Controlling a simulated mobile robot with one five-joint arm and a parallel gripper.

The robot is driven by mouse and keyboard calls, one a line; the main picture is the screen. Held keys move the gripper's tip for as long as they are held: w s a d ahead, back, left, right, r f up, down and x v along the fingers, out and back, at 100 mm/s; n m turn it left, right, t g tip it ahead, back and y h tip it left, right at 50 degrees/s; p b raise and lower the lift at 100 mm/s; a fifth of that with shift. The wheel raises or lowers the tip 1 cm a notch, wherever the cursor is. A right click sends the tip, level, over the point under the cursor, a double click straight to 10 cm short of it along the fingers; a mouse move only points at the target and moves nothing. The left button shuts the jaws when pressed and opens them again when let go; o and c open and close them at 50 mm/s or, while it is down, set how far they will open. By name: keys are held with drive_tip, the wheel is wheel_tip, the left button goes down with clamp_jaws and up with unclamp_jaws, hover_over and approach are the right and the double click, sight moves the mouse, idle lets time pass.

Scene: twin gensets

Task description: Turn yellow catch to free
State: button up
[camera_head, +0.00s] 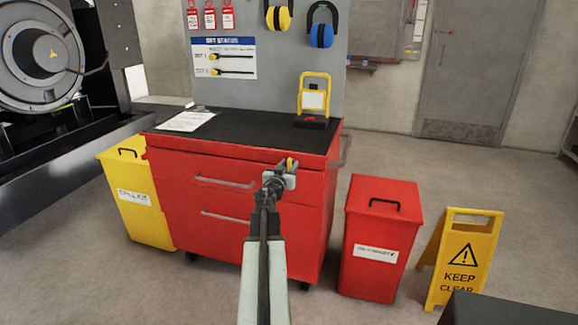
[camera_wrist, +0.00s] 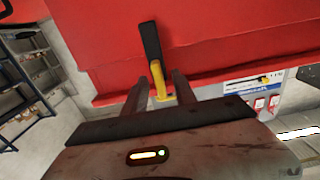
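The yellow catch (camera_head: 290,163) shows at the top front edge of the red tool cabinet (camera_head: 205,163), right of its middle. In the wrist view the catch (camera_wrist: 158,80) is a yellow stem with a black lever end (camera_wrist: 151,42) pointing up in the picture. My gripper (camera_head: 279,177) is right at the catch and hides part of it in the head view. In the wrist view my gripper (camera_wrist: 161,80) has its two fingers apart, one on each side of the yellow stem. Gaps show beside the stem; I see no clear contact.
A yellow spill bin (camera_head: 140,205) stands left of the cabinet. A red bin (camera_head: 380,240) and a yellow keep-clear sign (camera_head: 463,262) stand at right. A yellow-framed stand (camera_head: 314,95) and a paper sheet (camera_head: 187,121) are on the black top. Open floor lies behind the bins.

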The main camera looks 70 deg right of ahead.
drive_tip(key=shift+d, duration=0.45)
clamp_jaws()
idle(1.1)
